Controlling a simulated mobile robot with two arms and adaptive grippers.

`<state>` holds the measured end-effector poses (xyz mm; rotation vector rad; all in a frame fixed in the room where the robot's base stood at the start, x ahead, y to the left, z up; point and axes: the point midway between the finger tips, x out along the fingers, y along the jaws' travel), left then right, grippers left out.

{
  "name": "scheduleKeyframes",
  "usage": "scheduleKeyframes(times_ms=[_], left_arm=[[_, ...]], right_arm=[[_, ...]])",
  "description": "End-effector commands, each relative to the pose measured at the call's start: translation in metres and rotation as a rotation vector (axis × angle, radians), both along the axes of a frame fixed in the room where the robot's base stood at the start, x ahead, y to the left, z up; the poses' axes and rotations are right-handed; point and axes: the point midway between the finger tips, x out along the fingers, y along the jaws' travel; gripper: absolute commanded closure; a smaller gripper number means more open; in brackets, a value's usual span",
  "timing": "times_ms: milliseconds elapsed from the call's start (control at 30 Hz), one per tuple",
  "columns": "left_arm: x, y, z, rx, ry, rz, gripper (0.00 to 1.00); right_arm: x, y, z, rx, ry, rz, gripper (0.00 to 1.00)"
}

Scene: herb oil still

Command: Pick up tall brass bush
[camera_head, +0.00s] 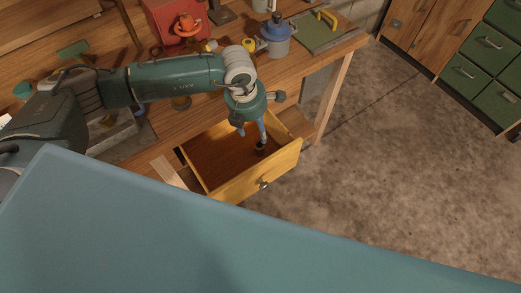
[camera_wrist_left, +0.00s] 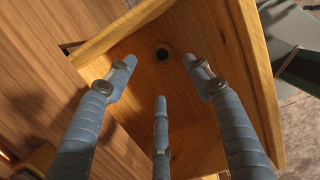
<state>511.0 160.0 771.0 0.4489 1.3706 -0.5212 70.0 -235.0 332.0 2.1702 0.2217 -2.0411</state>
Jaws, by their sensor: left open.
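A small brass bush (camera_head: 260,147) stands in the open wooden drawer (camera_head: 225,193), close to its front right corner. In the left wrist view it shows as a small ring with a dark hole (camera_wrist_left: 163,54), seen from above on the drawer floor. My left gripper (camera_head: 252,137) is over the drawer, its fingers pointing down. In the left wrist view its three blue-grey fingers (camera_wrist_left: 157,72) are spread around an empty space, with the bush beyond their tips. The bush's height is hard to judge. My right gripper is not in view.
The drawer walls rise around the bush. On the wooden workbench (camera_head: 290,72) stand a blue-lidded pot (camera_head: 274,45), a red box (camera_head: 165,12) and a green board with a yellow handle (camera_head: 318,38). Green drawers (camera_head: 478,52) stand at far right; the concrete floor (camera_head: 390,150) is clear.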

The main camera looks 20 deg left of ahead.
Motion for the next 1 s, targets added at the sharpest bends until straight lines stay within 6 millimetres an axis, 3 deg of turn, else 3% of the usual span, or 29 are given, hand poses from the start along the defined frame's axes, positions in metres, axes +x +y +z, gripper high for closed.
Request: scheduleKeyframes(times_ms=[100,267,433,733,1000], left_arm=[[0.000,0.000,-0.019,-0.001,-0.001,0.000,0.48],[0.001,-0.001,-0.030,0.000,0.002,0.001,0.48],[0.004,-0.004,-0.057,0.000,0.004,0.002,0.48],[0.005,-0.007,-0.083,0.001,0.003,0.000,0.48],[0.008,-0.011,-0.121,0.000,0.001,0.001,0.48]], right_arm=[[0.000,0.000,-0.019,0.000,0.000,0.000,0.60],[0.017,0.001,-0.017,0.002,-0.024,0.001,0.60],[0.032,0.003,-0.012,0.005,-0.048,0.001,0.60],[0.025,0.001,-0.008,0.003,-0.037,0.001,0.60],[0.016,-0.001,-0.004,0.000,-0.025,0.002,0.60]])
